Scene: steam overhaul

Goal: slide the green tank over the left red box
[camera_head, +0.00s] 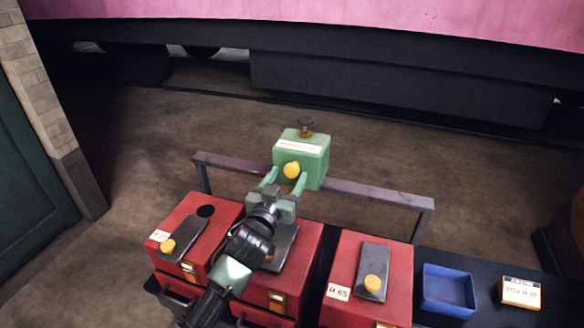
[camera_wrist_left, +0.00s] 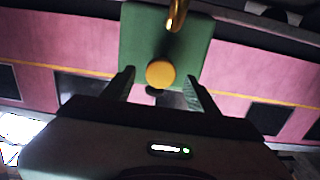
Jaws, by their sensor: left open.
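The green tank (camera_head: 312,157) is a block with a yellow knob (camera_head: 292,170), a white label and a dark-topped valve. It sits at the dark rail behind the boxes, right of the left red box (camera_head: 222,221). That box has a dark round hole and a grey plate with a yellow knob on top. My left gripper (camera_head: 284,181) is open, its fingers pointing at the tank's front just below the knob. In the left wrist view the tank (camera_wrist_left: 140,45) fills the upper middle, and the knob (camera_wrist_left: 160,73) shows between the fingers. My right gripper is not in view.
The dark rail (camera_head: 375,194) runs behind the row. A middle red box (camera_head: 307,245) is partly hidden by my left arm. A right red box (camera_head: 399,270), a blue tray (camera_head: 447,271) and a small labelled box (camera_head: 520,290) stand to the right. Bare floor lies behind.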

